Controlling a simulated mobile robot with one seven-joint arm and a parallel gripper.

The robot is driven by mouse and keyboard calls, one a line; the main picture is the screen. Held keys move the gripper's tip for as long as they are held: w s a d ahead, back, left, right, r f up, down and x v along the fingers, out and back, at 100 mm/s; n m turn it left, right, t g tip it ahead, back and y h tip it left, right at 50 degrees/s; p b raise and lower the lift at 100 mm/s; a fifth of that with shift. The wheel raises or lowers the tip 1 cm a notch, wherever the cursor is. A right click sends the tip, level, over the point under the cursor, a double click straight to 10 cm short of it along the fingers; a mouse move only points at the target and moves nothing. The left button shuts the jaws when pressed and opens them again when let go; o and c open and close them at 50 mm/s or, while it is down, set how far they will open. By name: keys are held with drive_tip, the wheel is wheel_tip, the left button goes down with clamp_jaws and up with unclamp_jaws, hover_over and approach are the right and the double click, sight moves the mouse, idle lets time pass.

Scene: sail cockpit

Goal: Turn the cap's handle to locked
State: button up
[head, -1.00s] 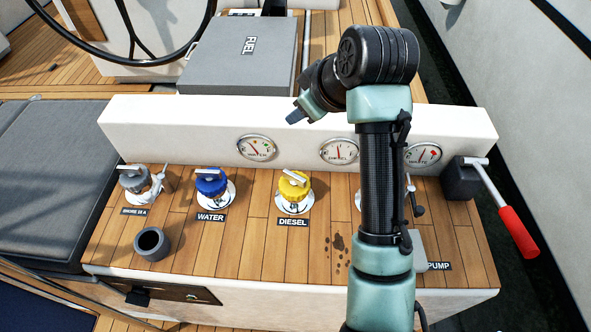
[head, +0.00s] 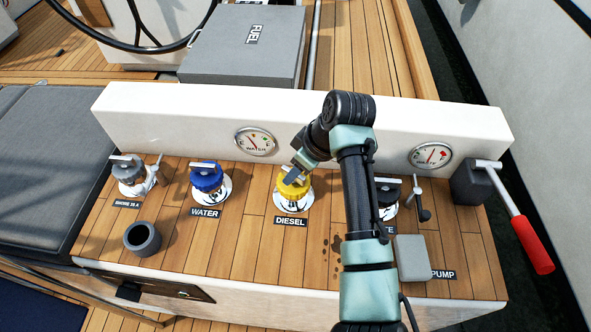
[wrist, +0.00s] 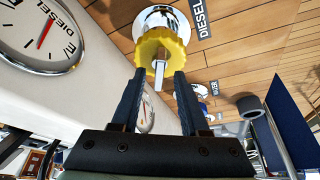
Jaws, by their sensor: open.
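The yellow cap (head: 289,189) sits on its metal deck fitting above the DIESEL label (head: 291,221). Its upper part and handle are mostly hidden by my gripper (head: 297,168) in the head view. In the wrist view, the yellow cap (wrist: 151,42) shows with its pale bar handle (wrist: 159,75). My gripper (wrist: 159,76) is open there, with one dark finger on each side of the handle and visible gaps between. I cannot tell how the handle's angle compares with a locked mark.
A blue cap (head: 206,178) is to the left, with another fitting (head: 131,172) and a grey cup (head: 142,238) beyond. A white gauge panel (head: 310,140) rises behind the caps. A red-handled pump lever (head: 531,244) is at right.

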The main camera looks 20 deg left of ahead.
drive_tip(key=shift+a+f, duration=0.2)
drive_tip(key=shift+f, duration=0.3)
drive_tip(key=shift+w, duration=0.1)
clamp_jaws()
